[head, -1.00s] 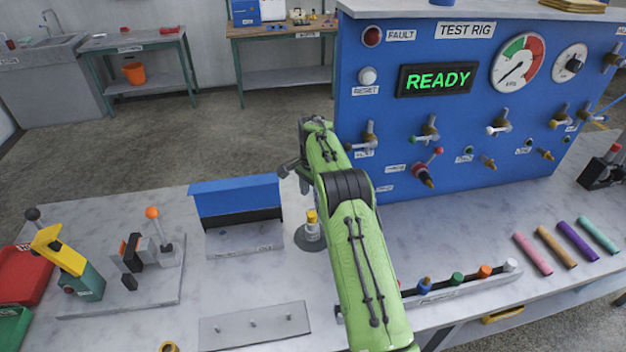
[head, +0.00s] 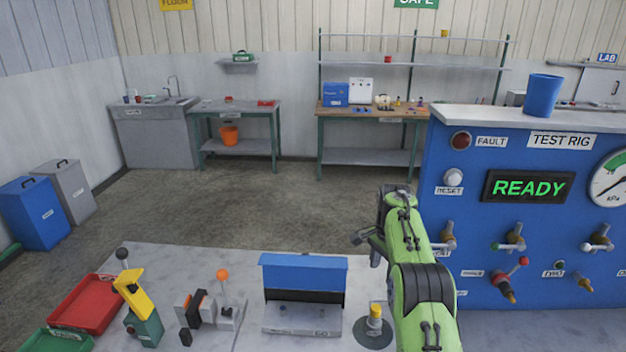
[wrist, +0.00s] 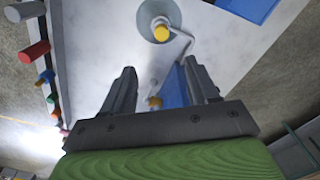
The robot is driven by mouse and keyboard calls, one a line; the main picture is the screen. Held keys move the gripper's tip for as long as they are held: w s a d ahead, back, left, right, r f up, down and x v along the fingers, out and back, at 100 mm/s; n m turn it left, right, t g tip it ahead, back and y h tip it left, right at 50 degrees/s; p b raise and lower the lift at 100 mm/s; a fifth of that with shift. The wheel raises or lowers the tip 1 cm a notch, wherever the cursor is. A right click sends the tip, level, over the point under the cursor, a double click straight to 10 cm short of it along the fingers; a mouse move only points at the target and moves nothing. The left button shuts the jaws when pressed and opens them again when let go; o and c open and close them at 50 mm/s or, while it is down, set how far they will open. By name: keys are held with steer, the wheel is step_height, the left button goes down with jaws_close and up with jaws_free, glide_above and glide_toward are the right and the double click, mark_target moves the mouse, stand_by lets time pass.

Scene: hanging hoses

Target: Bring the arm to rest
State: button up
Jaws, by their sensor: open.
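My green arm (head: 425,285) reaches up from the bottom of the head view, in front of the left part of the blue test rig. My gripper (wrist: 163,85) shows in the wrist view with its two dark fingers spread apart. Nothing is held between the fingers. The grey worktop (wrist: 110,50) lies beyond them, with a yellow-topped fitting on a round grey base (wrist: 160,25). In the head view the gripper's fingertips are not clearly visible; the arm hides part of the rig's front.
The test rig (head: 545,255) reads READY and carries several valves close to the arm's right. A blue-lidded box (head: 303,290), the yellow-topped fitting (head: 375,325), a lever device (head: 225,300) and a red tray (head: 88,305) stand on the bench. Open floor (head: 260,205) lies behind the bench.

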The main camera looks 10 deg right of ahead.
steer(key=s+a+r+n+t, duration=0.2)
steer(key=s+a+r+n, duration=0.2)
steer(key=s+r, duration=0.45)
steer(key=s+a+r+n+t, duration=0.1)
steer(key=s+a+r+n, duration=0.2)
steer(key=s+r, duration=0.6)
steer(key=s+a+f+n+t, duration=0.1)
steer(key=s+a+f+n, duration=0.1)
steer(key=s, duration=0.8)
steer(key=s+a+f+n+t, duration=0.1)
steer(key=s+n, duration=0.4)
steer(key=s, duration=0.6)
steer(key=shift+a+f+t, duration=0.3)
steer(key=shift+a+f, duration=0.4)
steer(key=shift+f, duration=0.05)
